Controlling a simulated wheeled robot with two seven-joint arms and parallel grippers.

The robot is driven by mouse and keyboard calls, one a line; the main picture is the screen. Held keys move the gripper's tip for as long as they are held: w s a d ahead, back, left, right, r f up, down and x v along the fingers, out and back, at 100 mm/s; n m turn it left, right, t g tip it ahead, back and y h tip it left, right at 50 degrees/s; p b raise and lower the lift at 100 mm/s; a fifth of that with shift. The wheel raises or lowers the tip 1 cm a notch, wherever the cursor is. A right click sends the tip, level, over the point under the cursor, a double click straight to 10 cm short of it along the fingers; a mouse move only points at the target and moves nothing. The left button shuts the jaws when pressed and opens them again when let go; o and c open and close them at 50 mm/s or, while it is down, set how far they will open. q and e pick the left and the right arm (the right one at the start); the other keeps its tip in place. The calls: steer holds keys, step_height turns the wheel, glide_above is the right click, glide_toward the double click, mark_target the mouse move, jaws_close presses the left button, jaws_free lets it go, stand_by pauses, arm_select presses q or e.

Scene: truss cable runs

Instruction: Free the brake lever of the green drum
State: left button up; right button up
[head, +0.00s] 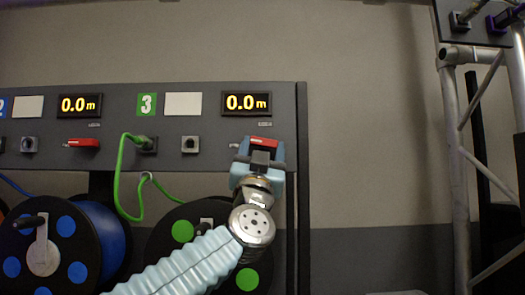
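The green drum (157,249) is at the lower middle, a black-flanged reel with green discs, partly hidden behind my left arm. Above it, the green "3" label (147,104) marks its section of the dark panel. The red brake lever (264,140) of that section sits below the right display and shows just above my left gripper (261,146). The gripper is up against the panel at this lever and hides most of the lever's mount. Its fingertips are mostly hidden by its own body, so I cannot tell whether it grips the lever. My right gripper is out of view.
A second red lever (82,142) belongs to the section of the blue drum (100,232) at left. A green cable (118,180) hangs from a socket in section 3. A metal truss (455,150) stands at right. The wall between panel and truss is clear.

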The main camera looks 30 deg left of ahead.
arm_select(q)
steer(key=c, duration=0.3)
steer(key=n+y, duration=0.1)
steer(key=n+g+y, duration=0.1)
steer(key=shift+w+d+n+y, duration=0.15)
steer(key=shift+n+y, duration=0.15)
steer(key=shift+n, duration=0.1)
steer(key=shift+c, duration=0.2)
steer(key=n+g+y, duration=0.1)
steer(key=n+y, duration=0.1)
steer(key=shift+n+y, duration=0.3)
steer(key=o, duration=1.1)
steer(key=shift+c, duration=0.2)
steer(key=b+v, duration=0.4)
steer(key=v, duration=1)
steer(key=shift+b, duration=0.3)
